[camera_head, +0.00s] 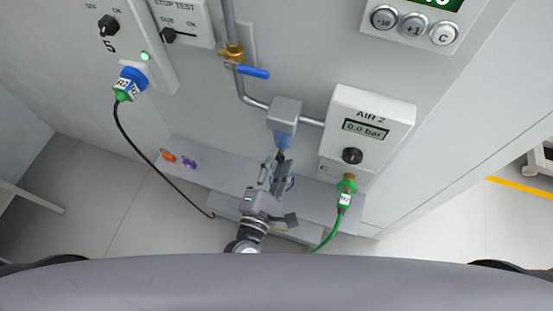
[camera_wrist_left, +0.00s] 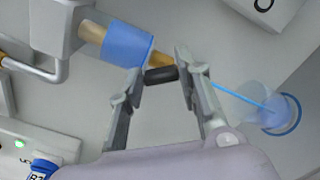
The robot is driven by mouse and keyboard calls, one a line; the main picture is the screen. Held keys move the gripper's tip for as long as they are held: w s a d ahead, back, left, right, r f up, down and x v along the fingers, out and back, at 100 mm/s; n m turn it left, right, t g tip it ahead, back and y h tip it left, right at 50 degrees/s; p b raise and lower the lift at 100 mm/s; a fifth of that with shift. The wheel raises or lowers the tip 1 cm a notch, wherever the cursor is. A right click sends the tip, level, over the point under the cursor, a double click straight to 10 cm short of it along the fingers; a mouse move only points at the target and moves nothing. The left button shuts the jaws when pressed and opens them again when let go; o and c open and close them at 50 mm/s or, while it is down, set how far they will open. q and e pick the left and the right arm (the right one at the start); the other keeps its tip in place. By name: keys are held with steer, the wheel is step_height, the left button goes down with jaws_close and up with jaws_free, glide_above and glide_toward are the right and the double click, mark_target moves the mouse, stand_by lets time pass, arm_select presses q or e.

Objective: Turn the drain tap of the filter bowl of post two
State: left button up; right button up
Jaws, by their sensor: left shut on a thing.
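The filter head (camera_head: 285,112), a grey box on the pipe, carries the blue filter bowl (camera_head: 283,141). The bowl also shows in the left wrist view (camera_wrist_left: 126,43), with a brass-coloured stub at its lower end. My left gripper (camera_head: 278,162) is just below the bowl. In the left wrist view its fingers (camera_wrist_left: 158,74) are shut on the small dark drain tap (camera_wrist_left: 162,75). A thin blue line, like a stream, runs from the tap area into a clear cup (camera_wrist_left: 250,100) with a blue ring. My right gripper is not in view.
The AIR 2 panel (camera_head: 368,130) reads 0.0 bar, with a black knob and a green connector (camera_head: 347,187) below. A blue-handled valve (camera_head: 253,72) sits on the pipe above. A grey ledge (camera_head: 219,179) holds orange and purple parts. A black cable hangs at left.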

arm_select(q)
steer(key=m+p, duration=0.1)
steer(key=m, duration=0.2)
steer(key=shift+m, duration=0.3)
steer(key=shift+f+m+p, duration=0.15)
steer(key=shift+m+p, duration=0.55)
steer(key=shift+m, duration=0.8)
steer(key=o, duration=1.1)
steer(key=shift+o, duration=0.2)
steer(key=v, duration=1.2)
